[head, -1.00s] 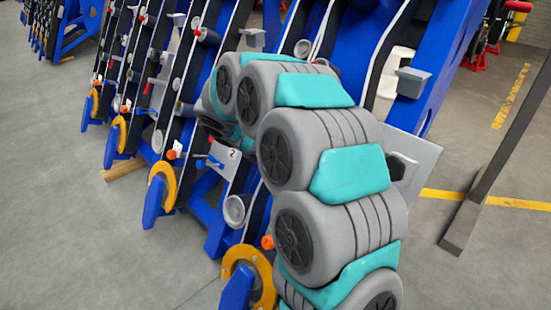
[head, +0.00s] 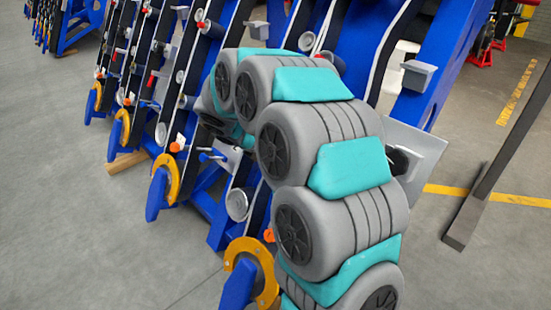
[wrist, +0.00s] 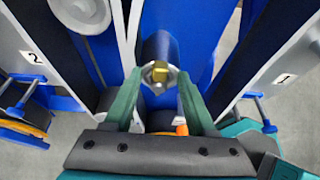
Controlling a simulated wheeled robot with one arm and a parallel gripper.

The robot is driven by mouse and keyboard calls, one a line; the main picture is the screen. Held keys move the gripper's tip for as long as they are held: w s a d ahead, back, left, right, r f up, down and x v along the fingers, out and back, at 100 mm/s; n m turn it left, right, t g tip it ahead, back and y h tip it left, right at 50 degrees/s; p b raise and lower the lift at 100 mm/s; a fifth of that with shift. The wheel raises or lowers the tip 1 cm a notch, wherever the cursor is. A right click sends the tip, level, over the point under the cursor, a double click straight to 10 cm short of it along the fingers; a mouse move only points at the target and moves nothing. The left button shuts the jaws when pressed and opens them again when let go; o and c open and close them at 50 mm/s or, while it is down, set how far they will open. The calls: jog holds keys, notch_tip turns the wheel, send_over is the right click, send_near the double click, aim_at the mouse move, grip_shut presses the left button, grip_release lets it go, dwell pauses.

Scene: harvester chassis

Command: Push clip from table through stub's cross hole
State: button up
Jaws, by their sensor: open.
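My gripper (wrist: 162,82) is open in the wrist view, its two green fingers pointing up the picture. Between and beyond the fingertips is a short stub (wrist: 155,86) with a grey round end and a brass-coloured piece on it. I cannot tell whether the fingers touch it. No cross hole can be made out. Two grey plates, the numbered tables, flank it: one marked 2 (wrist: 33,57) at left and one marked 1 (wrist: 284,78) at right. Blue-handled pins stand by them, left (wrist: 17,105) and right (wrist: 262,112). I cannot tell which piece is the clip. The head view hides my gripper.
Blue slanted frames with dark rails and rollers fill the head view's middle. Orange rings (head: 168,170) hang along their lower edge. A dark post (head: 490,175) stands at right. Grey floor (head: 80,210) is clear at left.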

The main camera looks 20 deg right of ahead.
jog(key=v, duration=0.7)
jog(key=shift+a+r, duration=0.2)
jog(key=shift+r, duration=0.05)
jog(key=shift+s, duration=0.15)
